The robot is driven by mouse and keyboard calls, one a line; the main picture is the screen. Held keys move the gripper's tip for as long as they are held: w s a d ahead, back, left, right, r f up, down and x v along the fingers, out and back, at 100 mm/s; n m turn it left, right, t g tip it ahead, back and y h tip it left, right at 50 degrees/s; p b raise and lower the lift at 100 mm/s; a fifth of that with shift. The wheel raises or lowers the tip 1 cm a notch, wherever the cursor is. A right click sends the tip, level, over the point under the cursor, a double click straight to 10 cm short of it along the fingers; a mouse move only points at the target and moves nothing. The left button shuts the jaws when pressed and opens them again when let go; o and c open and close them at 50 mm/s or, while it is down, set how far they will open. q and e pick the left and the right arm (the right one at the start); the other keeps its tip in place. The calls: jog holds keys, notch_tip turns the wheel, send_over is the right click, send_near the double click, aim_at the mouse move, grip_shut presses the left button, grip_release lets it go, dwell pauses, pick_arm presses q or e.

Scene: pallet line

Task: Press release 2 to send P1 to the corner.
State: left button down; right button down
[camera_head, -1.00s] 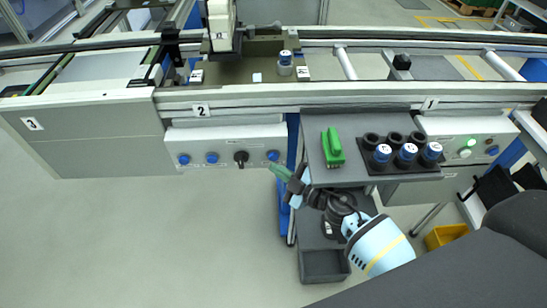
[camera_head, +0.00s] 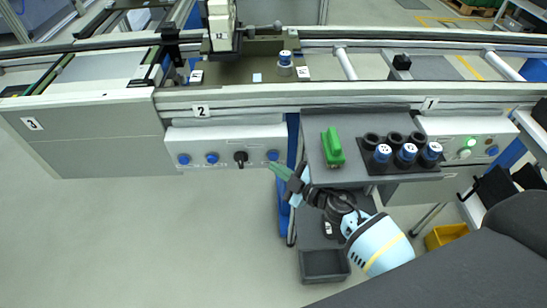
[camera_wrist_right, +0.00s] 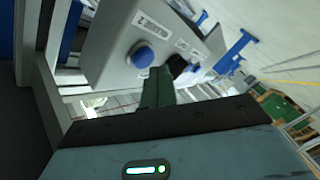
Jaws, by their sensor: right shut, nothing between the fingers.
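The station 2 control box (camera_head: 226,147) hangs on the front of the line, with several blue buttons and a black rotary switch (camera_head: 240,157). The rightmost blue button (camera_head: 273,155) also shows in the right wrist view (camera_wrist_right: 141,55), under a label I cannot read. My right gripper (camera_head: 275,167) is shut and empty, its green fingertips just below this button. Whether they touch it I cannot tell. A dark olive pallet (camera_head: 240,72) stands on the line above the box, carrying a blue-capped cylinder (camera_head: 285,58); I cannot read P1 on it. My left gripper is not in view.
Right of my gripper is a grey cart (camera_head: 318,118) with a green part (camera_head: 333,146) and a black holder with blue-capped pieces (camera_head: 407,152). The station 1 box (camera_head: 468,128) has a lit green button. The floor left of my arm is clear.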

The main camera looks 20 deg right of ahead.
jog(key=shift+w, duration=0.25)
jog(key=shift+w+d, duration=0.2)
jog(key=shift+w, duration=0.25)
dwell(1.1)
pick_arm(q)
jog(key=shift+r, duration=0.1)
pick_arm(e)
jog(key=shift+s, duration=0.1)
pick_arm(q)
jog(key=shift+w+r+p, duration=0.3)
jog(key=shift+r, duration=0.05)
pick_arm(e)
jog(key=shift+s+a, duration=0.25)
jog(key=shift+s, duration=0.5)
